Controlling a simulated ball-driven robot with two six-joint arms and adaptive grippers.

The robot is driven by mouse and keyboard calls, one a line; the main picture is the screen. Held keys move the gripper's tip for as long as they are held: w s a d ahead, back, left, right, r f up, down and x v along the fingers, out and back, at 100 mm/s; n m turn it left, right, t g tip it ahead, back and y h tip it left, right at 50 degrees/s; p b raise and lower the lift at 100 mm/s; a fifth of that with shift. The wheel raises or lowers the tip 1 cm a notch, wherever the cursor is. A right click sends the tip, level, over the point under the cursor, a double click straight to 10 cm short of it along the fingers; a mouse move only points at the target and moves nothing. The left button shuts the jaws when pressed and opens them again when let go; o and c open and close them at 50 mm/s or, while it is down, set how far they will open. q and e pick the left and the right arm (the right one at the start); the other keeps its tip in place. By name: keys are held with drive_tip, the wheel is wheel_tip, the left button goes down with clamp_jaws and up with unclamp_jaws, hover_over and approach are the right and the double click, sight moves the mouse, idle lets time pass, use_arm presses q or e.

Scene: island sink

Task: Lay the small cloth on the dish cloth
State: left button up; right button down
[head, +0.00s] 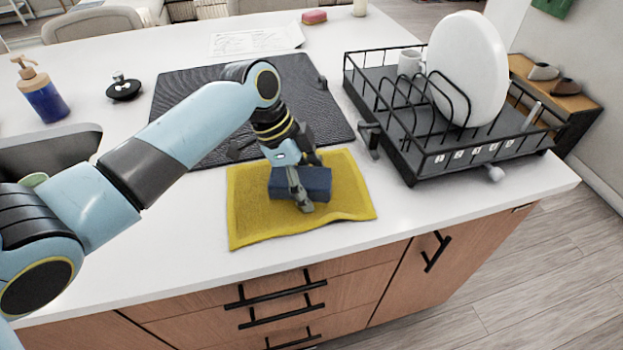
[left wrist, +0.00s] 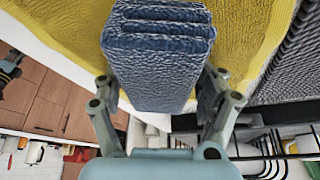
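The small cloth (head: 318,181) is a dark blue folded block. It sits over the middle of the yellow dish cloth (head: 245,215), which lies spread near the counter's front edge. I cannot tell whether the small cloth fully rests on it. My left gripper (head: 307,183) is at the small cloth, with one finger on its near side and the other on its far side. In the left wrist view, the layered small cloth (left wrist: 160,65) lies between the fingers, which sit close against its sides; the yellow dish cloth (left wrist: 55,30) is behind. My right gripper is not in view.
A dark ribbed mat (head: 200,85) lies behind the dish cloth. A black dish rack (head: 425,165) with a white plate (head: 468,70) and a mug (head: 410,62) stands to the right. A soap bottle (head: 42,95) and sink (head: 45,155) are at left.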

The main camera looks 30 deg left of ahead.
sight(283, 173)
use_arm(q)
drive_tip(key=shift+s+a+f, duration=0.15)
drive_tip(key=shift+s, duration=0.1)
drive_tip(key=shift+w+r, duration=0.15)
drive_tip(key=shift+r, duration=0.4)
drive_tip(key=v, duration=1.2)
drive_tip(key=shift+r+b, duration=0.25)
drive_tip(key=shift+b, duration=0.05)
